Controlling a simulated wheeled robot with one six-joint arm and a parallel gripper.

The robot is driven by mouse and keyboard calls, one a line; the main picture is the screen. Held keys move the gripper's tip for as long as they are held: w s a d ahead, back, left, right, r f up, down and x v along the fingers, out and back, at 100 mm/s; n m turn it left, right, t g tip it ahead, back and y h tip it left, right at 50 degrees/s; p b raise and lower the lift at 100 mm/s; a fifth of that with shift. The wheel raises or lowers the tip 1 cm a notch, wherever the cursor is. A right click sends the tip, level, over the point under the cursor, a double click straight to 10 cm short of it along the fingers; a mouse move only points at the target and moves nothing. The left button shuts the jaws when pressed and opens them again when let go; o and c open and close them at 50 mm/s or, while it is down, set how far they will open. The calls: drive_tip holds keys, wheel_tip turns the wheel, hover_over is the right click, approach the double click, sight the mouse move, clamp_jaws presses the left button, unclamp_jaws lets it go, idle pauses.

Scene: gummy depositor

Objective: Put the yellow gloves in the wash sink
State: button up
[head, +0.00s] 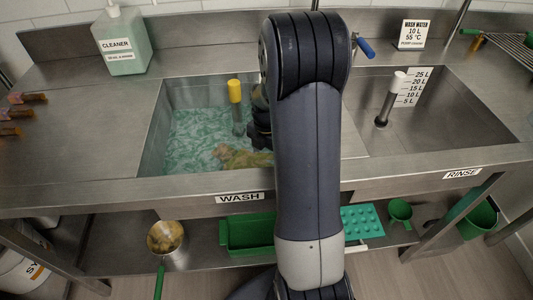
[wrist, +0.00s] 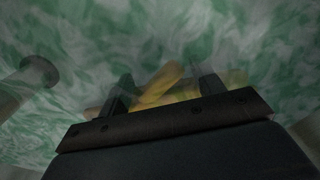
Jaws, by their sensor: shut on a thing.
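The yellow gloves (head: 240,158) are in the wash sink (head: 150,150), low in the green, foamy water near its front wall. The wash sink is the left basin, with a WASH label on its front edge. My gripper (wrist: 163,88) is down in this basin, and in the wrist view its two dark fingers are on either side of the yellow gloves (wrist: 158,92), shut on them. In the head view my arm hides the fingers and the right part of the basin. The water blurs the gloves' outline.
A yellow-topped standpipe (head: 235,92) stands in the wash sink beside my gripper. The rinse sink (head: 450,120) at right looks empty of water and has a white-topped standpipe (head: 391,97). A cleaner bottle (head: 122,45) stands behind left. Brown-handled tools (head: 14,113) lie at far left.

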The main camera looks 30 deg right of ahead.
drive_tip(key=o, duration=1.1)
drive_tip(key=shift+o, duration=0.2)
wheel_tip(320, 180, up, 12)
drive_tip(key=p, duration=0.1)
